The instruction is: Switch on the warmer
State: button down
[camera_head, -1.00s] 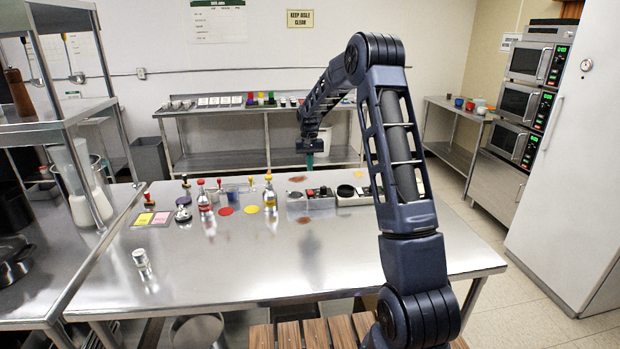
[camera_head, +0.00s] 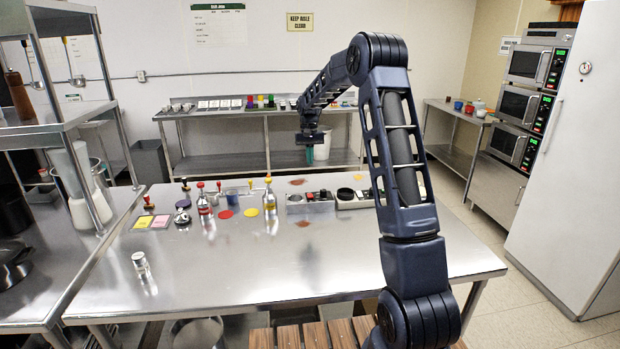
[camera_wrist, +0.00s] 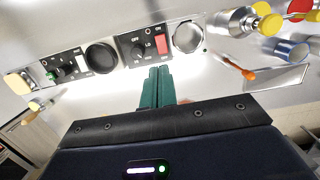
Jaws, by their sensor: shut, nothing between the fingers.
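My gripper (camera_head: 309,157) is above the back part of the steel table; its teal fingers (camera_wrist: 157,88) are together and empty in the wrist view. Two tabletop units stand below and beyond the fingertips. One has a black control panel (camera_wrist: 145,46) with a dial, LO and ON marks and a red rocker switch (camera_wrist: 162,46), beside a silver-rimmed round plate (camera_wrist: 187,37). The other has a panel (camera_wrist: 62,67) with a green-marked dial, beside a black round plate (camera_wrist: 101,57). Which one is the warmer I cannot tell. The fingers appear apart from the red switch.
Bottles (camera_head: 269,192) with coloured tops, stampers (camera_head: 186,186) and coloured discs (camera_head: 251,212) stand left of the units. A small jar (camera_head: 140,261) is at the front left. The front of the table (camera_head: 300,265) is clear.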

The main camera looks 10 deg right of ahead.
aim_at(311, 196)
jog(key=f, duration=0.4)
jog(key=s+f, duration=0.1)
jog(key=f, duration=0.4)
jog(key=s+f, duration=0.1)
jog(key=f, duration=0.4)
dwell(0.4)
jog(key=shift+s+f+t, duration=0.15)
jog(key=shift+f+t, duration=0.05)
jog(key=shift+t, duration=0.2)
jog(key=shift+w+r, duration=0.1)
jog(key=shift+w, duration=0.75)
